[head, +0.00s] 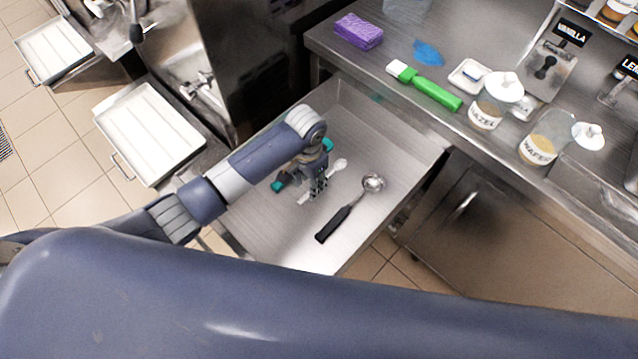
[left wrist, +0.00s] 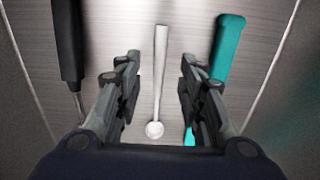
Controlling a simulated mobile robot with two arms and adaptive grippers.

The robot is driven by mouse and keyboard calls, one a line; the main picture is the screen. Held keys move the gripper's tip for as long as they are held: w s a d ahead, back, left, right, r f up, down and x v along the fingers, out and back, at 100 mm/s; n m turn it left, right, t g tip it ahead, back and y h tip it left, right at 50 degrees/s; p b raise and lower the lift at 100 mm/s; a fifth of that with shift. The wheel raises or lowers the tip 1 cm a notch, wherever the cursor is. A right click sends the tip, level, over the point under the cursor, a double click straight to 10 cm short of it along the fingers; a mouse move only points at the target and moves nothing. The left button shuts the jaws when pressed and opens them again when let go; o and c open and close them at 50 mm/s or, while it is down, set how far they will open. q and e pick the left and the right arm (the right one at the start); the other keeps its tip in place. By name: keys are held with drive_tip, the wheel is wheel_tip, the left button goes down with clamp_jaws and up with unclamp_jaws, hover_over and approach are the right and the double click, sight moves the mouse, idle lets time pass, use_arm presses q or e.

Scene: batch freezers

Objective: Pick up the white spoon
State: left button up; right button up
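The white spoon (head: 340,164) lies in an open metal drawer (head: 365,120); the gripper hides part of it in the head view. My left gripper (head: 317,188) is over it, pointing down. In the left wrist view the spoon (left wrist: 160,65) runs lengthwise between the two spread fingers of the left gripper (left wrist: 158,72), with a visible gap on each side. The gripper is open and empty. I cannot tell its exact height above the spoon. My right gripper is not in view.
A black-handled scoop (head: 335,222) lies to the right of the spoon in the drawer. A teal-handled tool (left wrist: 228,48) lies on its other side, partly hidden by the gripper. The counter above holds a purple sponge (head: 358,31), a green-handled brush (head: 436,94) and labelled jars (head: 486,113).

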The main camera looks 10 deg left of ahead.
use_arm(q)
drive_tip(key=shift+w+d+f, duration=0.1)
drive_tip(key=shift+w+f, duration=0.05)
drive_tip(key=shift+f, duration=0.85)
drive_tip(key=shift+w+d+f, duration=0.1)
drive_tip(key=shift+w+f, duration=0.05)
drive_tip(key=shift+f, duration=0.8)
clamp_jaws()
